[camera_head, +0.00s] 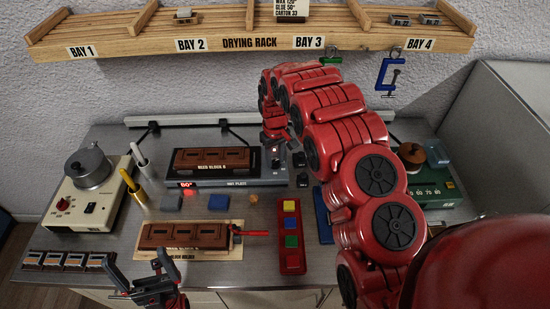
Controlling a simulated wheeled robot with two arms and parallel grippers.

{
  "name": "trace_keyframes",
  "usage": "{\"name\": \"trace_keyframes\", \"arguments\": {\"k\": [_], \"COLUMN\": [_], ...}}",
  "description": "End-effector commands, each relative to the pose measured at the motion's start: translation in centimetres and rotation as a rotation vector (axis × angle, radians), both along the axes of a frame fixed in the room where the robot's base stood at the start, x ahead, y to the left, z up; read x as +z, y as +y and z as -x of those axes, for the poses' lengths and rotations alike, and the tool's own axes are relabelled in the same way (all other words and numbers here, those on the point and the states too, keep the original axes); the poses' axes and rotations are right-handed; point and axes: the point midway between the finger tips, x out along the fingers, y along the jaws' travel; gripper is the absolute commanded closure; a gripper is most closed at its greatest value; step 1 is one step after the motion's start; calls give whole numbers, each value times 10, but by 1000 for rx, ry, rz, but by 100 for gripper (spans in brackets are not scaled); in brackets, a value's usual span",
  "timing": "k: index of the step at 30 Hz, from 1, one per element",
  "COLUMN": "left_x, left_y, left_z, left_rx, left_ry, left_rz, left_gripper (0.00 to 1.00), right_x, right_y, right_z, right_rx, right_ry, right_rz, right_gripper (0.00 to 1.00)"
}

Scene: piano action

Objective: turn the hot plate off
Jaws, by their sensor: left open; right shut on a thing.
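The hot plate (240,183) stands at the middle of the bench, with a brown block labelled GLUE BLOCK B (205,158) on top. A red display (187,185) is lit on its front left, reading about 80°. Its dark control panel (280,165) is at its right end, with a small light on it. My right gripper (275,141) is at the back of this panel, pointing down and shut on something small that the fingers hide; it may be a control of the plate. My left gripper (148,282) is open and empty at the front edge, below the glue holder.
A glue holder (235,240) with a brown block lies in front of the plate. A red tray (291,262) of coloured blocks is right of it. A pot (88,168) on a cream heater stands left. A green device (440,190) stands right. The drying rack (240,43) hangs above.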

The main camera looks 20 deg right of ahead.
Motion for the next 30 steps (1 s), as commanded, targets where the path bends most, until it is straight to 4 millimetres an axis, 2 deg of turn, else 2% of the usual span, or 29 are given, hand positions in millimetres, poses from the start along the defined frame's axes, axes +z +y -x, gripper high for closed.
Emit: {"name": "trace_keyframes", "arguments": {"k": [21,30], "left_x": [0,-1], "left_y": [0,0], "left_z": [0,0], "left_rx": [0,0], "left_ry": [0,0], "left_rz": [0,0], "left_gripper": [0,0], "right_x": [1,1], "right_y": [0,0], "right_z": [-1,-1], "right_rx": [674,910], "right_ry": [-3,-3], "right_rz": [1,1], "right_gripper": [100,100]}}
